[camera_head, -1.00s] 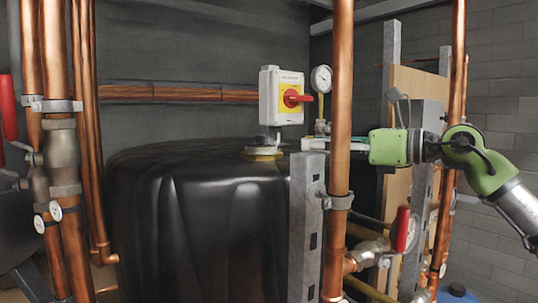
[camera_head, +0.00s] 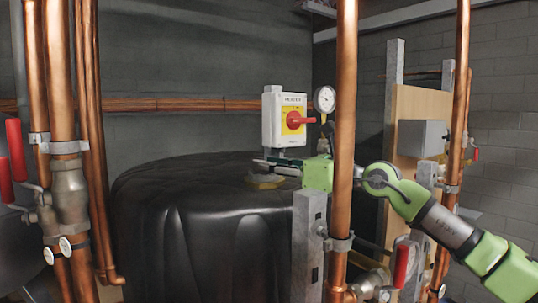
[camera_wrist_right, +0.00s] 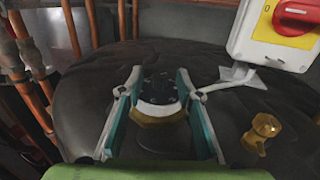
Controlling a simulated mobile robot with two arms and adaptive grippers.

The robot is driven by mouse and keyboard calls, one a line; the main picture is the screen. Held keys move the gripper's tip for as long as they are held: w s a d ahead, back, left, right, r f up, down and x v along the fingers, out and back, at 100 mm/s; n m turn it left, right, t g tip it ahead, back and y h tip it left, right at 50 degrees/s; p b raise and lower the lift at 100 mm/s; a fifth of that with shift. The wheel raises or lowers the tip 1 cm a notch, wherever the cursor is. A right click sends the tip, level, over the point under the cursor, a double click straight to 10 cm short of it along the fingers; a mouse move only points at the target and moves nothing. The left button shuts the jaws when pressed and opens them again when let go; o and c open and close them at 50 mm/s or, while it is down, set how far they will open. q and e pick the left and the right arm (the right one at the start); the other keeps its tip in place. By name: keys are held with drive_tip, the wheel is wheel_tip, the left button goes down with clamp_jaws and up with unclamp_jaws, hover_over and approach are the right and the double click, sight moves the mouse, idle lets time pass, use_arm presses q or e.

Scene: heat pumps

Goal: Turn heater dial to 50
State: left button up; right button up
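The heater dial (camera_wrist_right: 160,88) is a dark round knob with pale marks, above a brass collar on top of the black tank. In the right wrist view it lies between the two fingers of my right gripper (camera_wrist_right: 159,75). The fingers are apart, one on each side, with gaps showing; I cannot tell whether either touches it. In the head view the right gripper (camera_head: 270,163) is over the brass collar (camera_head: 266,181), and the dial is not clearly seen there. My left gripper is not in view.
The black tank (camera_head: 200,225) fills the middle. A white switch box (camera_head: 285,118) with a red handle and a gauge (camera_head: 324,99) stand just behind the gripper. A vertical copper pipe (camera_head: 344,110) and a grey metal post (camera_head: 308,240) stand close in front.

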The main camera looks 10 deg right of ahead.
drive_tip(key=shift+w+a, duration=0.15)
drive_tip(key=shift+w, duration=0.1)
clamp_jaws()
